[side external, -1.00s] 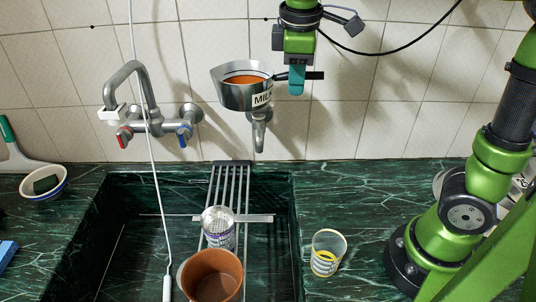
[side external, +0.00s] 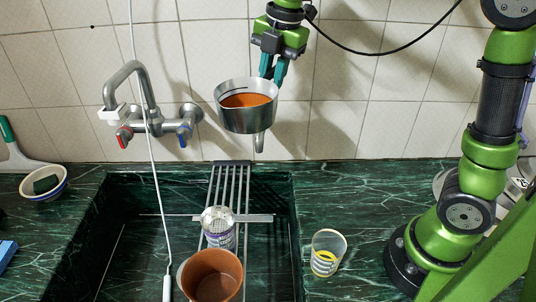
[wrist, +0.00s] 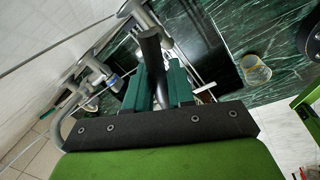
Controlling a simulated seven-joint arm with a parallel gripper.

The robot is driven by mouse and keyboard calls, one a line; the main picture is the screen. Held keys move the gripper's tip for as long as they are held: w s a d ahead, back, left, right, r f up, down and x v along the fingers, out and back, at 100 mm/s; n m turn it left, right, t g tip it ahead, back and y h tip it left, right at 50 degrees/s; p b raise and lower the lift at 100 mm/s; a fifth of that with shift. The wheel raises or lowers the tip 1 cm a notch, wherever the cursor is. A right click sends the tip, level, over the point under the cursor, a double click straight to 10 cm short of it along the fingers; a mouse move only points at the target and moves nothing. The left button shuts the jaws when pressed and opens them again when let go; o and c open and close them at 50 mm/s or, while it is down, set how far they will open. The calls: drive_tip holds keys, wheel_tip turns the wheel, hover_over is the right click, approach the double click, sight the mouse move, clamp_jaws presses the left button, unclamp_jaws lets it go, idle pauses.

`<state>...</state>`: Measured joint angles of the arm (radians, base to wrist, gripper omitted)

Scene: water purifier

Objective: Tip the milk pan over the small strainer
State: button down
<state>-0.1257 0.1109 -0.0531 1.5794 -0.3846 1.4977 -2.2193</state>
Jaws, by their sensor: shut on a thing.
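The steel milk pan (side external: 247,119) hangs in the air above the sink, with orange contents (side external: 246,100) inside, and looks about upright. My gripper (side external: 272,77) is behind and right of it, shut on its dark handle, which shows between the teal fingers in the wrist view (wrist: 152,55). What seems to be the small strainer (side external: 218,223), a pale meshed cylinder with a flat bar beside it, stands on the rack across the sink. It is well below the pan and slightly left of it in the side view. The pan's bowl is not clear in the wrist view.
A brown pot (side external: 211,278) stands in front of the strainer. The tap (side external: 130,85) and a hanging white cord (side external: 150,150) are left of the pan. A glass with yellow bands (side external: 327,252) stands on the counter right of the sink (side external: 295,240).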

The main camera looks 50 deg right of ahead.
sight(267, 95)
drive_tip(key=shift+f, duration=1.75)
drive_tip(key=shift+a, duration=0.15)
drive_tip(key=shift+s+a+f+h, duration=0.1)
drive_tip(key=shift+s+a+h, duration=0.05)
drive_tip(key=shift+a+h, duration=0.35)
drive_tip(key=shift+s+a+f+h, duration=0.1)
drive_tip(key=shift+s+a+h, duration=0.05)
drive_tip(key=shift+a+h, duration=0.3)
drive_tip(key=shift+s+a+f+t+h, duration=0.1)
drive_tip(key=shift+a+f+t+h, duration=0.25)
drive_tip(key=shift+f, duration=0.45)
drive_tip(key=shift+s+a+f+t+h, duration=0.15)
drive_tip(key=shift+a+f+h, duration=0.25)
drive_tip(key=shift+f, duration=0.35)
drive_tip(key=shift+a+f, duration=0.4)
drive_tip(key=shift+f, duration=0.15)
drive_tip(key=shift+s+a+f+h+p, duration=0.2)
drive_tip(key=shift+a+f+h+p, duration=0.1)
drive_tip(key=shift+a+h+p, duration=0.25)
drive_tip(key=shift+s+a+f+n+t+h+p, duration=0.1)
drive_tip(key=shift+a+f+n+t+h+p, duration=0.25)
drive_tip(key=shift+p, duration=0.6)
drive_tip(key=shift+s+a+r+h+p, duration=0.1)
drive_tip(key=shift+a+r+h+p, duration=0.2)
drive_tip(key=shift+a+r+p, duration=0.2)
idle(1.1)
